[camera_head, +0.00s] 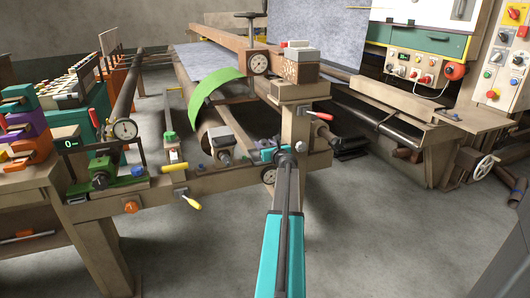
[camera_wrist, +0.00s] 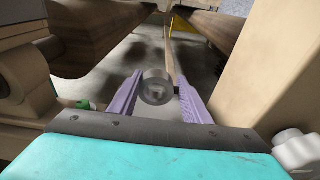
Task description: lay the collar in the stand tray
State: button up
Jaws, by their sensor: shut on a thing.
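In the wrist view my gripper (camera_wrist: 157,90) has two lilac fingers closed on the collar, a short grey metal ring (camera_wrist: 146,91) with a dark bore. The collar sits between the fingertips with its round face towards the camera. In the head view my teal arm reaches up from the bottom to the wooden frame, and its end (camera_head: 284,152) is beside the wooden post. The fingers and the collar are hidden there. I cannot tell which thing is the stand tray in either view.
A wooden post (camera_head: 296,128) stands close to my arm's end; in the wrist view a post (camera_wrist: 260,70) rises at right. A white knob (camera_wrist: 296,150) is near the wrist. Open floor (camera_head: 390,225) lies right.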

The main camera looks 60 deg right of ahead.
jog(key=shift+f+b, duration=0.6)
jog(key=shift+f, duration=1.15)
jog(key=shift+f, duration=0.2)
jog(key=o, duration=1.1)
jog(key=shift+a+r, duration=0.1)
jog(key=shift+r, duration=0.1)
jog(key=shift+p+v, duration=0.55)
jog(key=shift+v, duration=5.4)
